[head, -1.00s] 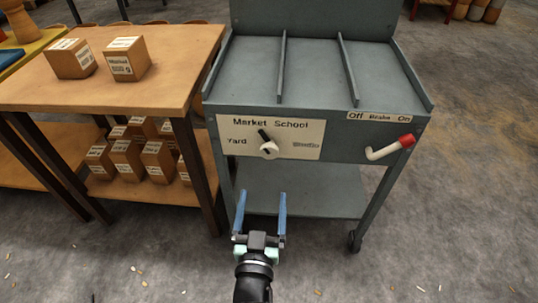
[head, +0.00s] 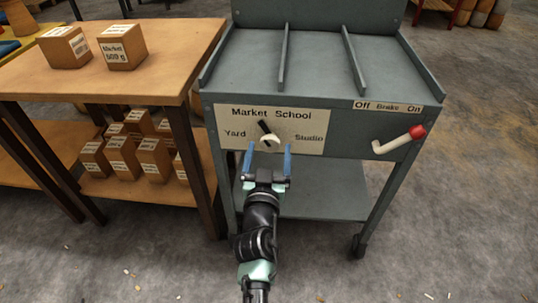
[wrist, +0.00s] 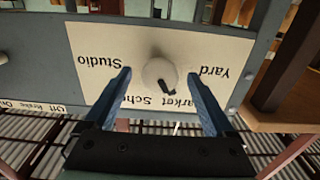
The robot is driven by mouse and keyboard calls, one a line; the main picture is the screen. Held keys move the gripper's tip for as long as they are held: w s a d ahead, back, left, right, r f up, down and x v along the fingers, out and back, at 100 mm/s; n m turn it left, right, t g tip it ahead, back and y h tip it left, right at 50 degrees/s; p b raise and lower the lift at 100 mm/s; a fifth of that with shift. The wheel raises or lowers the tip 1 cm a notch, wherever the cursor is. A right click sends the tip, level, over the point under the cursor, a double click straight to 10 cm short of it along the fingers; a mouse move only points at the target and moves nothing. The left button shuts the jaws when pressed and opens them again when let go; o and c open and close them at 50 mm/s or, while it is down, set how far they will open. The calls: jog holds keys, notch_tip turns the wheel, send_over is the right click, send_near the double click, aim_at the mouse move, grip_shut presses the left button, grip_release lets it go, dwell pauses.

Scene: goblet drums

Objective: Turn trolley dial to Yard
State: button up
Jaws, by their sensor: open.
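The trolley dial (head: 267,138) is a pale round knob with a black pointer on the front of the grey trolley (head: 310,180). Its white label plate (head: 228,115) reads Yard, Market, School and Studio. The pointer tilts up and left, on the Market side. My gripper (head: 269,160) is open and empty, with blue fingers pointing at the plate just below the dial. In the wrist view, upside down, the dial (wrist: 160,74) lies beyond and between the fingertips (wrist: 161,82). I cannot tell any contact.
A white brake lever (head: 392,144) with a red end sticks out at the trolley's right. A wooden table (head: 160,65) stands close on the left, with boxes on top and several on its lower shelf. The floor in front is open.

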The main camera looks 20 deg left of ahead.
jog(key=shift+w, duration=0.1)
jog(key=shift+c, duration=0.2)
jog(key=c, duration=1.3)
jog(key=shift+n, duration=0.4)
jog(key=n+p, duration=0.1)
jog(key=n, duration=0.4)
jog(key=shift+n, duration=0.3)
jog(key=n, duration=0.5)
jog(key=shift+r+n+p, duration=0.1)
jog(key=shift+n+p, duration=0.2)
jog(key=o, duration=1.3)
